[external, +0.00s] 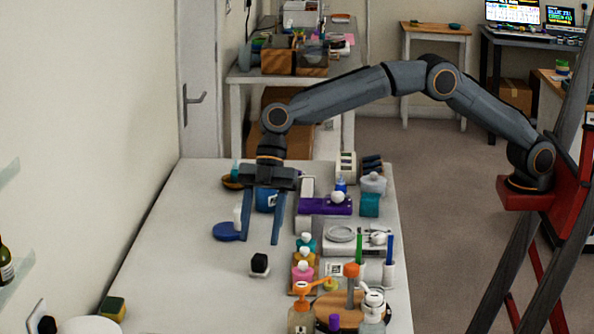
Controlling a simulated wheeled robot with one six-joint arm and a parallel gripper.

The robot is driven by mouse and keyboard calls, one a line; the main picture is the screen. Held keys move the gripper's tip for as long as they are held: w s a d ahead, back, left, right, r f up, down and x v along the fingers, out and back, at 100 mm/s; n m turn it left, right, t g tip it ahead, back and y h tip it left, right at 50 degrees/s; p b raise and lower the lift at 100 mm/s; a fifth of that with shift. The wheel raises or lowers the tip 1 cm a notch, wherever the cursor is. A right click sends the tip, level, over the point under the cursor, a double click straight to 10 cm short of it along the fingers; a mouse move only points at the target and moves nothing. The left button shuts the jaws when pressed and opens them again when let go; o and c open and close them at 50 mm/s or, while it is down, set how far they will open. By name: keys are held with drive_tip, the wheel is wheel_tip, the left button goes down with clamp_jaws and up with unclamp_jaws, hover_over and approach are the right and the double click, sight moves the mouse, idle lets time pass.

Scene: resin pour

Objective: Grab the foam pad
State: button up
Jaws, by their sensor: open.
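A small black block (260,262) with a pale base sits on the white table; it may be the foam pad, but I cannot tell for sure. A yellow and green sponge-like block (113,307) lies at the front left, by a round white item. My gripper (260,242) points down with its two long fingers apart and nothing visible between the tips. In the picture the fingertips are just above the black block, and I cannot judge the gap in depth.
A blue disc (227,232) lies left of my gripper, and a blue container (266,200) stands behind the fingers. Several bottles, including a pink one (303,272), and a purple box (322,206) crowd the right side. The table's left and middle (185,260) are mostly clear.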

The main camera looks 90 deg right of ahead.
sight(259, 256)
drive_tip(key=shift+s+d+f+p+x, duration=0.15)
drive_tip(key=shift+p+x, duration=0.35)
drive_tip(key=shift+x, duration=1.05)
drive_tip(key=shift+s+d+f+p+x, duration=0.15)
drive_tip(key=shift+p+x, duration=0.3)
drive_tip(key=shift+x, duration=1.1)
drive_tip(key=c, duration=1)
drive_tip(key=shift+o, duration=0.2)
drive_tip(key=shift+r, duration=0.1)
